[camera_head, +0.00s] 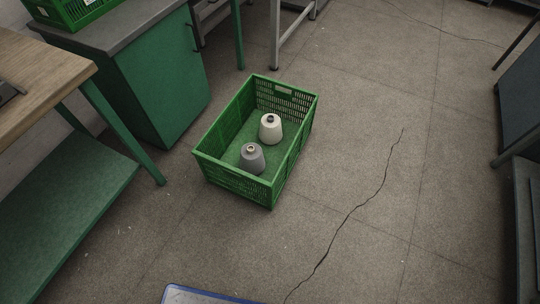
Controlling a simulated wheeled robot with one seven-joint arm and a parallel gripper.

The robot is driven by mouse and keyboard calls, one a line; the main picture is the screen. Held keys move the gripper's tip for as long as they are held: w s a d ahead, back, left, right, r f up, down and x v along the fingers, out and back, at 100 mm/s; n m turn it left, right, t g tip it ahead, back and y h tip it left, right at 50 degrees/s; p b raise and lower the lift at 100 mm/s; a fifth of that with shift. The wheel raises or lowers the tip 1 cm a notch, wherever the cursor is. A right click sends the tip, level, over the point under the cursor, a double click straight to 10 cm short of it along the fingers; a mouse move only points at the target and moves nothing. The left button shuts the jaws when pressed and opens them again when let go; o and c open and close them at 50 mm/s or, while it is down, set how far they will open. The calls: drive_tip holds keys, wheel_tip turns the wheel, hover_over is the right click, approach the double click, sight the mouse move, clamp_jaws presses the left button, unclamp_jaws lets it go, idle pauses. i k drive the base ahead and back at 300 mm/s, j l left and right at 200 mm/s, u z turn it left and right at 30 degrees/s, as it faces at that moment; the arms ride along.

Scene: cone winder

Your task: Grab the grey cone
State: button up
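A grey cone (252,160) stands upright in a green plastic crate (232,181) on the floor. It is in the near part of the crate, and its small top end shows a tan core. A white cone (270,130) with a dark top stands upright behind it, slightly to the right. The crate's near wall rises in front of the grey cone's lower part. My gripper is not in view.
A green cabinet (155,85) stands left of the crate, and a wooden-topped table (35,75) with a green lower shelf is at the far left. Dark furniture (520,110) lines the right edge. The cracked floor (400,200) right of the crate is clear.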

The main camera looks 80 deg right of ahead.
sight(252, 161)
drive_tip(key=k+l+u, duration=0.3)
drive_tip(key=k+l, duration=1.35)
drive_tip(key=l, duration=0.15)
drive_tip(key=k+l, duration=0.15)
drive_tip(key=l, duration=0.25)
drive_tip(key=k+l, duration=0.2)
drive_tip(key=l, duration=0.2)
drive_tip(key=k+l+u, duration=0.1)
drive_tip(key=l, duration=0.35)
drive_tip(key=k+l, duration=0.25)
drive_tip(key=l, duration=0.15)
